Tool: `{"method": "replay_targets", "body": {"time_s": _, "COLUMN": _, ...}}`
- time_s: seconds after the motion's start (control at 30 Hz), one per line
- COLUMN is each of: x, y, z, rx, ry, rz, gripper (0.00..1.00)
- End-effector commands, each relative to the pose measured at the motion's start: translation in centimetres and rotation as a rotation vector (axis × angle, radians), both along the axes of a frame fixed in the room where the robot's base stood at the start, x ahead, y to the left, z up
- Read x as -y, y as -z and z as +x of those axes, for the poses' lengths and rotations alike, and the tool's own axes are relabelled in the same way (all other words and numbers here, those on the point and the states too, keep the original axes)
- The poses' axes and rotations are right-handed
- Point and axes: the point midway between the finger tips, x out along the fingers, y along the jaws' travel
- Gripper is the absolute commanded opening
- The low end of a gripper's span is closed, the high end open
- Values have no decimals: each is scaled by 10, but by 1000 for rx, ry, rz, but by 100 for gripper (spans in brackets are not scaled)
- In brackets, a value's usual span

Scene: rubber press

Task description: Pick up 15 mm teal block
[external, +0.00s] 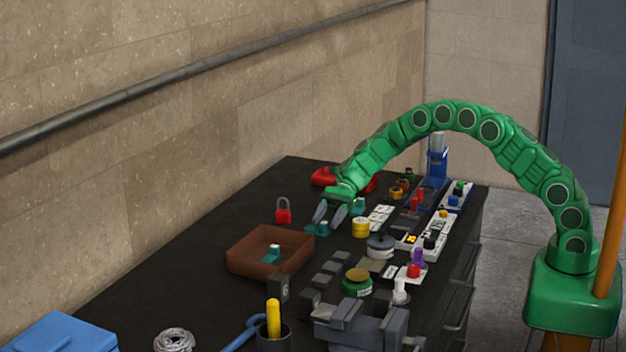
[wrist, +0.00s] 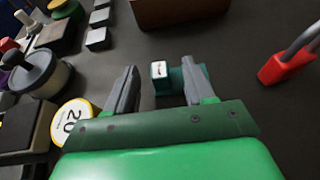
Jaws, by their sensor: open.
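A teal block (wrist: 159,84) with a small white label on its top stands on the dark bench in the wrist view. Its darker teal part (wrist: 175,82) reaches right, partly behind the right finger. My gripper (wrist: 159,68) is open, with one finger on each side of the block's near part; I cannot tell whether they touch it. In the external view my gripper (external: 329,215) is low over the bench by a teal block (external: 322,229). Similar teal pieces lie in the brown tray (external: 274,250) and right of the gripper (external: 358,205). Their sizes are not readable.
The brown tray (external: 240,262) stands just beyond the fingertips. A red padlock (external: 283,215) is to their left, on the right in the wrist view (wrist: 285,68). Several grey blocks (external: 325,279) and pots crowd the right side.

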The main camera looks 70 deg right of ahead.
Motion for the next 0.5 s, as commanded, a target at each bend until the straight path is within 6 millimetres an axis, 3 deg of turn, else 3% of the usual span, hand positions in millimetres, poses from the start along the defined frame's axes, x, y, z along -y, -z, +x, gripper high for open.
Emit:
{"method": "replay_targets", "body": {"time_s": 0.07, "x": 0, "y": 0, "z": 0, "rx": 0, "ry": 0, "rz": 0, "gripper": 50}}
{"method": "replay_targets", "body": {"time_s": 0.4, "x": 0, "y": 0, "z": 0, "rx": 0, "ry": -1, "rz": 0, "gripper": 0}}
{"method": "replay_targets", "body": {"time_s": 0.5, "x": 0, "y": 0, "z": 0, "rx": 0, "ry": -1, "rz": 0, "gripper": 0}}
